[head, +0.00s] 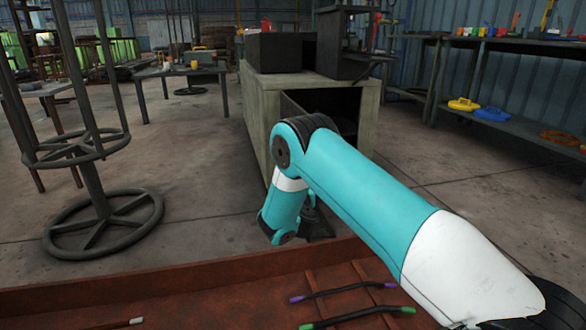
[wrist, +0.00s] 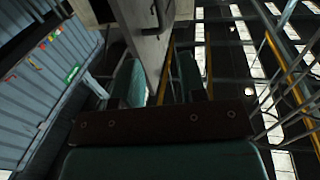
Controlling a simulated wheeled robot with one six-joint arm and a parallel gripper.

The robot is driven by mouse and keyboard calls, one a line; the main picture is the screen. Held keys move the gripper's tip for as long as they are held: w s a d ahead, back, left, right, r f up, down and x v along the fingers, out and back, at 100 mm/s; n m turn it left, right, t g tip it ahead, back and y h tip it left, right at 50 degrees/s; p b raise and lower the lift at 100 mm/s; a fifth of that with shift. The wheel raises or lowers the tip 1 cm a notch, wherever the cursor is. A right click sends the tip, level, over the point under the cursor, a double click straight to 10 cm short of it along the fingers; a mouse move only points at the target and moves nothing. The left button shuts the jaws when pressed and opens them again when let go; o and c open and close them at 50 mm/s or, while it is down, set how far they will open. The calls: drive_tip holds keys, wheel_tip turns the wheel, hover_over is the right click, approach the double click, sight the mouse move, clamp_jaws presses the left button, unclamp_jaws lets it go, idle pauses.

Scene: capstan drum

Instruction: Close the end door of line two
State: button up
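A grey block-like cabinet (head: 258,120) stands ahead of me in the head view. Its front has a dark opening (head: 345,105), partly covered by my arm. I cannot make out which part is the end door of line two. My gripper (wrist: 159,82) shows in the wrist view with its two teal fingers apart. A grey panel (wrist: 150,45) with a dark handle (wrist: 158,14) lies beyond the fingers, its edge reaching down toward the gap between them. I cannot tell whether they touch.
A rust-red tray (head: 190,280) with several rods lies in front of me. Shelves (head: 500,125) line the right wall.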

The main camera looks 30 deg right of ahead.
drive_tip(key=shift+b+x, duration=2.25)
drive_tip(key=shift+x, duration=4.8)
clamp_jaws()
